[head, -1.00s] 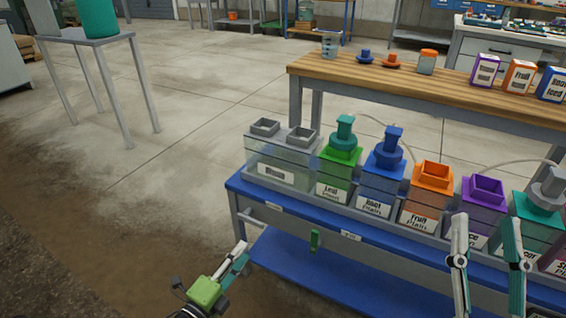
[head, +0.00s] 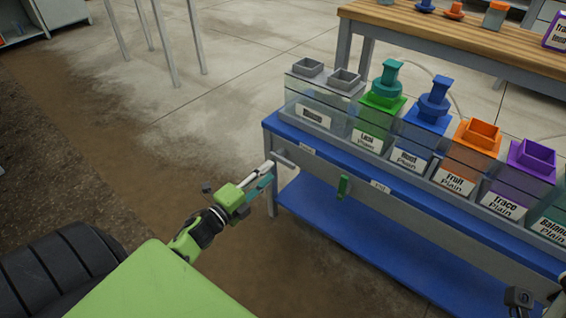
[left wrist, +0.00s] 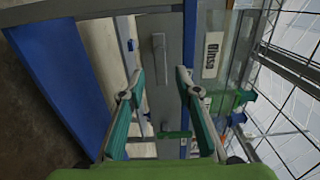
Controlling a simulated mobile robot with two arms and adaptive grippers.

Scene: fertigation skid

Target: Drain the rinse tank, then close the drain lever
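The rinse tank (head: 325,98), a clear grey box with two square grey openings and a white label, stands at the left end of the blue skid. I cannot tell its liquid level. Below it, a grey lever-like handle (head: 284,158) sits on the front panel; it also shows in the left wrist view (left wrist: 158,58). A green handle (head: 343,187) is farther right on the panel. My left gripper (head: 266,172) is open and empty, facing the panel; in its wrist view the grey handle lies between the fingers, apparently untouched. Part of my right gripper (head: 520,299) shows at the bottom right.
Several colored tanks, green (head: 375,120), blue (head: 425,130), orange (head: 468,155) and purple (head: 520,180), stand in a row right of the rinse tank. A blue lower shelf (head: 370,230) juts out below. A wooden bench (head: 450,40) is behind. The floor at left is clear.

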